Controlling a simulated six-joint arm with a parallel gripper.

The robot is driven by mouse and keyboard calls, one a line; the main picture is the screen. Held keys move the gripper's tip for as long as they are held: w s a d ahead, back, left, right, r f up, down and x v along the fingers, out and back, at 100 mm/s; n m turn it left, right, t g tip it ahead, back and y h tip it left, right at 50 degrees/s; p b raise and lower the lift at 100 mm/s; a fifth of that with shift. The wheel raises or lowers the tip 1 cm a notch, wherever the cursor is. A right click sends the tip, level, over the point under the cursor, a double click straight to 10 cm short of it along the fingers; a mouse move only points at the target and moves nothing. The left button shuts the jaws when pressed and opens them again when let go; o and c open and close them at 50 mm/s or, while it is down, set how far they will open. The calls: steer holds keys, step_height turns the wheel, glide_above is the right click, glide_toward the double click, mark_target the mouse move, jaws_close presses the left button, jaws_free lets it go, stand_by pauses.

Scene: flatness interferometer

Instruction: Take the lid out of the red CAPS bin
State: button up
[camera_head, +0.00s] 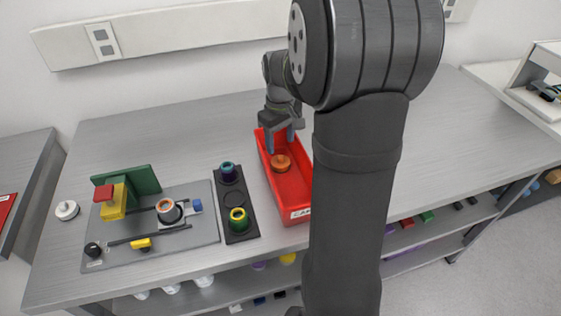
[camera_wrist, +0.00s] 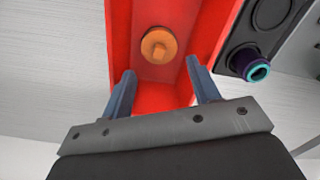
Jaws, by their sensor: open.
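The red CAPS bin (camera_head: 291,207) stands on the bench, partly hidden behind my arm in the head view. It also shows in the wrist view (camera_wrist: 118,48). An orange lid (camera_head: 281,163) lies on the bin floor; in the wrist view the round lid (camera_wrist: 159,45) with its raised knob is beyond my fingertips. My gripper (camera_head: 282,143) is at the far end of the bin. In the wrist view my gripper (camera_wrist: 160,75) is open and empty, its two fingers over the bin and apart from the lid.
Left of the bin is a black tray (camera_head: 243,193) with a teal-topped part (camera_head: 228,172) and a yellow-green ring part (camera_head: 239,219). Farther left is a grey fixture plate (camera_head: 190,240) with a green upright (camera_head: 142,180). A white knobbed piece (camera_head: 67,210) lies at the bench's left.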

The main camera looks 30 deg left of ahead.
mark_target(280, 156)
step_height(280, 156, down, 8)
steer(key=shift+w+a+r, duration=0.15)
steer(key=shift+r, duration=0.1)
steer(key=shift+c, duration=0.3)
steer(key=c, duration=0.6)
